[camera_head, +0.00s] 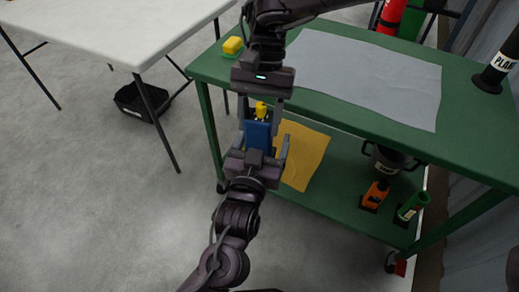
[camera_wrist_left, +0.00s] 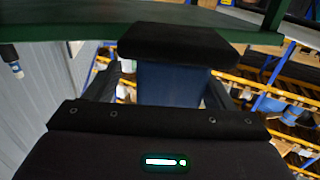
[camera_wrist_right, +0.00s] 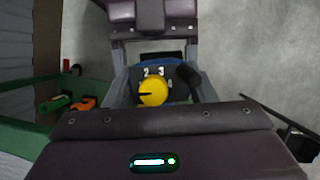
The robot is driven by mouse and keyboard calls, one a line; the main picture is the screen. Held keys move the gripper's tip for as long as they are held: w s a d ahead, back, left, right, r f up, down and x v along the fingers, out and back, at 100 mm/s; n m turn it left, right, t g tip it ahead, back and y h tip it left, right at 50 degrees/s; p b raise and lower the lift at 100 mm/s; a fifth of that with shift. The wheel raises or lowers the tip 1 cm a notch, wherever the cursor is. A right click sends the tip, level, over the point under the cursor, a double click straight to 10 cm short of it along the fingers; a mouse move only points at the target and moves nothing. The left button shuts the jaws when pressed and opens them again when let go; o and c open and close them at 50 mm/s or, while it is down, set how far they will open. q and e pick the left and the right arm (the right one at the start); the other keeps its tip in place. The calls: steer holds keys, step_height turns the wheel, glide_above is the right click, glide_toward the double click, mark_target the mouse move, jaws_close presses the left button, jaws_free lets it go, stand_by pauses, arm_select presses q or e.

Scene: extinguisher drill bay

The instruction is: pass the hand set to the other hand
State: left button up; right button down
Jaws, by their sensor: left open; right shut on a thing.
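The hand set (camera_head: 257,138) is a blue box with a yellow knob at one end, hanging in the air beside the green bench. My right gripper (camera_head: 260,118), reaching from the top in the head view, is shut on its knob end. My left gripper (camera_head: 263,143), below it, is open with its fingers on either side of the blue body; a gap shows at the right finger. In the left wrist view the blue body (camera_wrist_left: 168,86) stands between the open fingers. In the right wrist view the yellow knob (camera_wrist_right: 152,92) faces the camera beside printed numbers.
A white table (camera_head: 110,30) stands left.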

arm_select(q)
steer(key=shift+w, duration=0.1)
steer(key=shift+c, duration=0.5)
steer(key=shift+d, duration=0.2)
steer(key=c, duration=1.2)
arm_select(e)
steer(key=shift+a, duration=0.1)
arm_select(q)
steer(key=shift+r, duration=0.1)
steer(key=shift+c, duration=0.3)
arm_select(e)
steer(key=c, duration=0.7)
jaws_free()
steer(key=shift+r, duration=0.1)
arm_select(q)
steer(key=shift+a, duration=0.1)
arm_select(e)
steer(key=shift+o, duration=0.9)
